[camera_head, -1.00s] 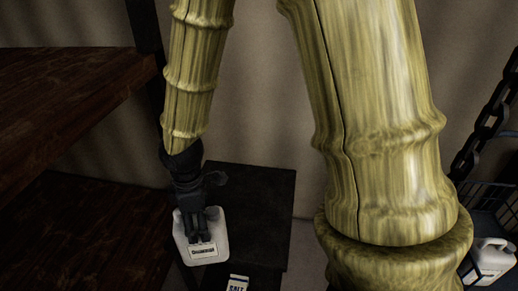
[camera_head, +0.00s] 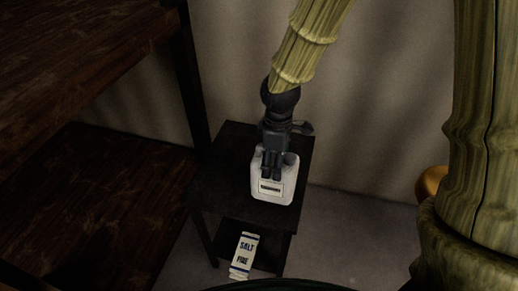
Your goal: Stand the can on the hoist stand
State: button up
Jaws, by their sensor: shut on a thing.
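The can is a white jug (camera_head: 273,197) with a small label on its front. My gripper (camera_head: 272,170) points down and is shut on the top of the can; the fingers partly cover it. The hoist stand looks to be the small black stand (camera_head: 222,182), with a flat top and a lower shelf. The can appears upright over the right part of the stand's top, near its front edge. I cannot tell whether its base touches the top.
A white box marked SALT FINE (camera_head: 245,254) is on the stand's lower shelf. Dark wooden shelving (camera_head: 100,210) with a black post (camera_head: 190,80) stands close on the left. Bare floor (camera_head: 345,235) lies right of the stand. The wall is behind.

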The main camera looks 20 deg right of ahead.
jog(key=w+a+f+p, duration=0.1)
jog(key=w+f, duration=0.3)
jog(key=w, duration=0.6)
jog(key=shift+a+f+p, duration=0.25)
jog(key=shift+a+p, duration=0.15)
jog(key=shift+p, duration=0.25)
jog(key=o, duration=1.4)
jog(key=shift+f, duration=0.1)
notch_tip(320, 180, up, 12)
jog(key=shift+r+b, duration=0.15)
jog(key=shift+b, duration=0.55)
